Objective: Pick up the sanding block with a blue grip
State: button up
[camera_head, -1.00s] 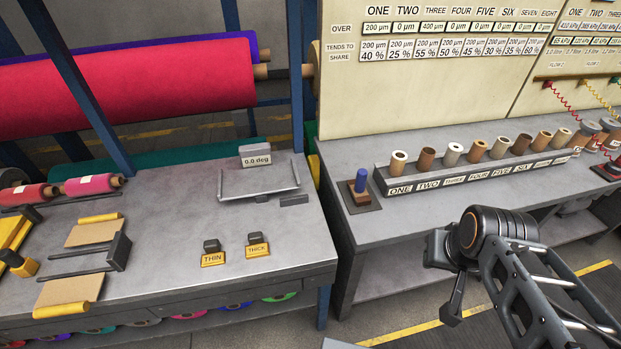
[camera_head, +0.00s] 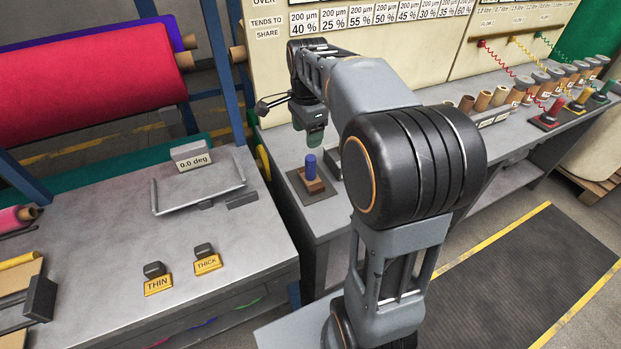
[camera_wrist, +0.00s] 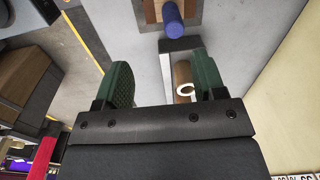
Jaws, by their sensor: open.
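The sanding block (camera_head: 312,183) has a brown base and an upright blue grip (camera_head: 311,164). It stands on a dark mat (camera_head: 322,196) at the near left end of the right bench. In the wrist view the blue grip (camera_wrist: 173,22) shows at the top edge, beyond the fingertips and right of centre. My gripper (camera_head: 315,140) hangs just above and behind the block in the head view, pointing down. In the wrist view its two green fingers are apart, and my gripper (camera_wrist: 162,75) holds nothing. The block is not between the fingers.
My arm hides part of this rack in the head view. The left bench (camera_head: 110,235) carries THIN and THICK tags and an angle tray. A board stands behind the right bench.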

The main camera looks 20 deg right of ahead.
aim_at(311, 157)
jog(key=w+d+f+m, duration=0.2)
jog(key=m, duration=0.1)
jog(key=shift+w+g+b, duration=0.3)
jog(key=shift+w, duration=0.05)
jog(key=shift+m, duration=0.3)
notch_tip(311, 157, down, 6)
jog(key=shift+w+d+f, duration=0.1)
jog(key=shift+d+f, duration=0.05)
jog(key=shift+f, duration=3.25)
jog(key=shift+c, duration=0.4)
jog(key=c, duration=1.1)
jog(key=shift+r, duration=0.2)
